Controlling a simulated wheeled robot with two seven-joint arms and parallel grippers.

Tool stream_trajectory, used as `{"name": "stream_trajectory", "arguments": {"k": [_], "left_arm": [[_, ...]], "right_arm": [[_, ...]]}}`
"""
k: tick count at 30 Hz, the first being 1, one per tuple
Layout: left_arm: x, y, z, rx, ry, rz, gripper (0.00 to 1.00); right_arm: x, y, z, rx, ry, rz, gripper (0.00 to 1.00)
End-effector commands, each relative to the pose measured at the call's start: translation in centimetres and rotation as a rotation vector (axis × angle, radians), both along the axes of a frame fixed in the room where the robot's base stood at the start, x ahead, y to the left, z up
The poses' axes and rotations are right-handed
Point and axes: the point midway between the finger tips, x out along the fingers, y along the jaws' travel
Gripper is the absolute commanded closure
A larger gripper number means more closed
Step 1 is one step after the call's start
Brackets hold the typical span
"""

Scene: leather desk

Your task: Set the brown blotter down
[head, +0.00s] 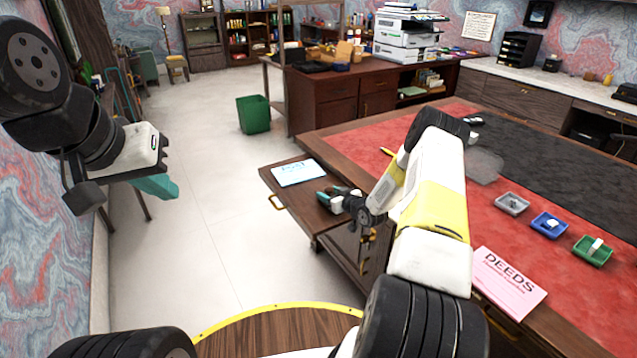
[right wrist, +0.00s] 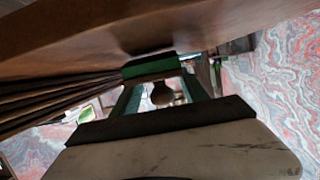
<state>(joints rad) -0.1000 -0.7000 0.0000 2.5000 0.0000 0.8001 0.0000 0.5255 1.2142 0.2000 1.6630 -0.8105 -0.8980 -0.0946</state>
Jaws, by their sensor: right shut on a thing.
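My right gripper (head: 331,198) is at the pull-out shelf (head: 283,195) on the left side of the desk, its teal fingers just over or at the wood. In the right wrist view, the green fingers (right wrist: 160,92) close around a small dark rounded knob (right wrist: 162,96). I take it for the brown blotter's handle; the blotter's body cannot be made out. A broad brown wooden surface (right wrist: 90,35) fills the top of that view. My left gripper (head: 155,187) hangs at the far left over the floor, away from the desk; its finger gap is not visible.
The shelf carries a pale blue card (head: 299,172). The desk has a red leather top (head: 485,215), a dark mat (head: 560,140), a see-through grey patch (head: 483,166), grey (head: 512,204), blue (head: 549,226) and green (head: 592,251) trays, and a pink DEEDS sheet (head: 508,283).

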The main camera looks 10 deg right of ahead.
Motion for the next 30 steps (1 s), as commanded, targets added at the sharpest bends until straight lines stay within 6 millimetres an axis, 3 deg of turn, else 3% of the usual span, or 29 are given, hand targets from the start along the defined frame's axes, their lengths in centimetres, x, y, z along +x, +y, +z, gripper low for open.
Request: {"name": "stream_trajectory", "arguments": {"k": [4, 5, 8, 20, 30], "left_arm": [[0.0, 0.0, 0.0, 0.0, 0.0, 0.0, 1.0], [0.0, 0.0, 0.0, 0.0, 0.0, 0.0, 1.0], [0.0, 0.0, 0.0, 0.0, 0.0, 0.0, 1.0], [0.0, 0.0, 0.0, 0.0, 0.0, 0.0, 1.0], [0.0, 0.0, 0.0, 0.0, 0.0, 0.0, 1.0]], "right_arm": [[0.0, 0.0, -0.3, 0.001, -0.001, 0.0, 1.0], [0.0, 0.0, -0.4, 0.001, 0.001, 0.0, 0.46], [0.0, 0.0, -0.3, 0.001, 0.001, 0.0, 0.26], [-0.2, -0.1, 0.2, 0.0, 0.0, -0.001, 0.26], [-6.0, -2.3, 2.0, 0.0, 0.002, -0.003, 0.26]]}}
